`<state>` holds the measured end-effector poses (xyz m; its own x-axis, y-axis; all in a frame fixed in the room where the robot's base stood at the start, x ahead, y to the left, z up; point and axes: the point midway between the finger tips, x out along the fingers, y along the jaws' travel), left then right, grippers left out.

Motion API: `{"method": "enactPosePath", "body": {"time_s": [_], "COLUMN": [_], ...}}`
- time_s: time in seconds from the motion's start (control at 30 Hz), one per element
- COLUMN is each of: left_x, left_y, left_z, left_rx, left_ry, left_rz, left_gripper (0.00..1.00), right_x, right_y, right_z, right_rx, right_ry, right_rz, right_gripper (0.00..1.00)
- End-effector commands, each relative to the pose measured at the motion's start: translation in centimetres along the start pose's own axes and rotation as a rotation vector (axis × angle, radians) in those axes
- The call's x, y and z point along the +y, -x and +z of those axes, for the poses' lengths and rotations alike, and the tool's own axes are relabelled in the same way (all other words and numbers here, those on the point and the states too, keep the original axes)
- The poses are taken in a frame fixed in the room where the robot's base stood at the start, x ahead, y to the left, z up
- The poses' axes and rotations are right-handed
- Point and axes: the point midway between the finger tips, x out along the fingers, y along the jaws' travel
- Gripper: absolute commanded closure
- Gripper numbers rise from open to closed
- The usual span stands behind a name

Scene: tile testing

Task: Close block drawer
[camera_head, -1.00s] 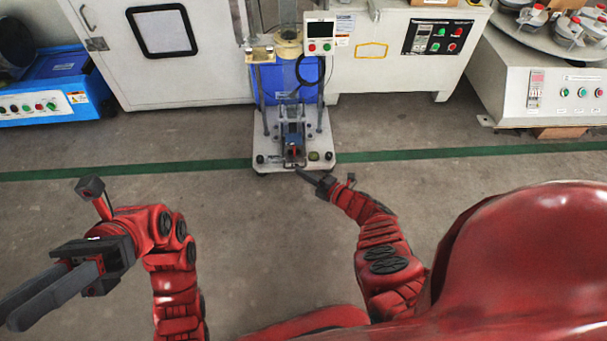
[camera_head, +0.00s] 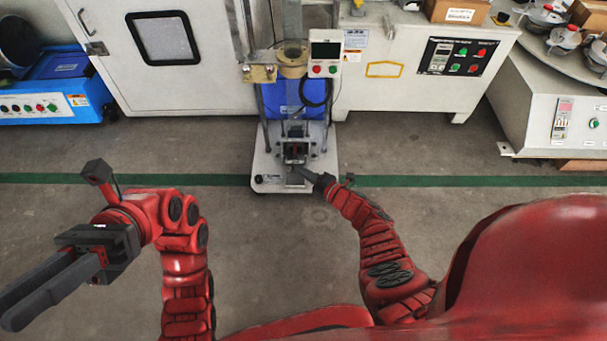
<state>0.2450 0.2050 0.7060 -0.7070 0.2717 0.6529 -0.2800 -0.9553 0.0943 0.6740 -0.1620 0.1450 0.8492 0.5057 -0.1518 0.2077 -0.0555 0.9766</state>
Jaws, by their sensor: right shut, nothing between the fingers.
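The tile testing machine (camera_head: 265,178) stands ahead on its pale base plate, and its small dark block drawer unit (camera_head: 296,151) sits low at the front centre. Which part is the drawer, and how far it is open, is too small to tell. My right gripper (camera_head: 305,173) is shut and empty, with its fingertips at the front of the block unit, just right of its middle. Whether they touch it cannot be told. My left gripper (camera_head: 28,303) is away at the lower left, its fingers close together and pointing left, with nothing seen between them.
A control box (camera_head: 324,52) with a screen and buttons and a blue barrel (camera_head: 318,98) belong to the machine area. A white cabinet (camera_head: 215,85) stands left and a control cabinet (camera_head: 410,85) right. The grey floor (camera_head: 250,245) in front is clear.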

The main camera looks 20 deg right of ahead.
Motion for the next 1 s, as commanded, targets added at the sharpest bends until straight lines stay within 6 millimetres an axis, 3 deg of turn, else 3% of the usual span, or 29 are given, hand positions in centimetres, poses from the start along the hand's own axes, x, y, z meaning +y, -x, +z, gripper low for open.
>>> {"method": "enactPosePath", "body": {"time_s": [0.2,0.67,0.83,1.0], "left_x": [-0.9,-0.8,0.1,1.3], "left_y": [-1.6,-1.5,0.1,4.3], "left_z": [-1.5,-1.3,0.4,2.3], "left_rx": [0.126,0.112,-0.021,-0.265], "left_ry": [0.024,0.021,-0.005,-0.039], "left_rz": [-0.074,-0.066,0.009,0.139], "left_gripper": [0.72,0.72,0.72,0.72], "right_x": [0.1,0.6,0.8,0.7], "right_y": [-0.5,-0.5,0.1,1.4], "right_z": [0.5,0.8,0.1,-1.2], "right_rx": [0.000,-0.008,-0.005,0.002], "right_ry": [0.001,0.004,0.004,0.001], "right_rz": [0.001,0.004,0.005,0.000], "right_gripper": [1.00,1.00,1.00,1.00]}}
